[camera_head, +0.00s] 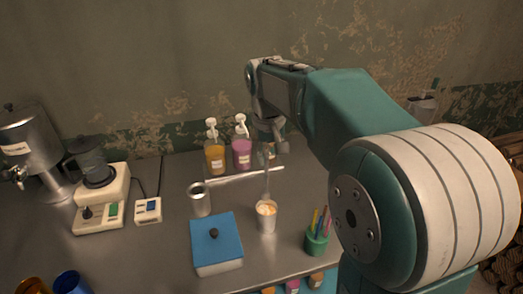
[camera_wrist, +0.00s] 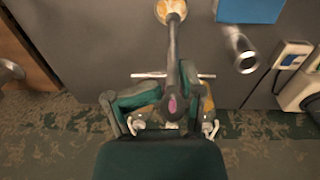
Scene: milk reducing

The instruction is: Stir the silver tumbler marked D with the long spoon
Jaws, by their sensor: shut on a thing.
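The long spoon (camera_head: 267,183) stands nearly upright, its lower end inside a silver tumbler (camera_head: 267,222) with pale, frothy contents. My gripper (camera_head: 268,150) is above that tumbler, shut on the upper part of the spoon. In the wrist view my gripper (camera_wrist: 168,98) holds the grey spoon handle (camera_wrist: 173,50), which runs to the tumbler's pale mouth (camera_wrist: 170,10). The spoon's lower end is hidden in the contents. A second silver tumbler (camera_head: 200,201) stands to the left, also in the wrist view (camera_wrist: 241,50). I cannot read a letter D on either tumbler.
Orange (camera_head: 215,158) and pink (camera_head: 242,153) pump bottles stand behind. A blender (camera_head: 98,190) is further left.

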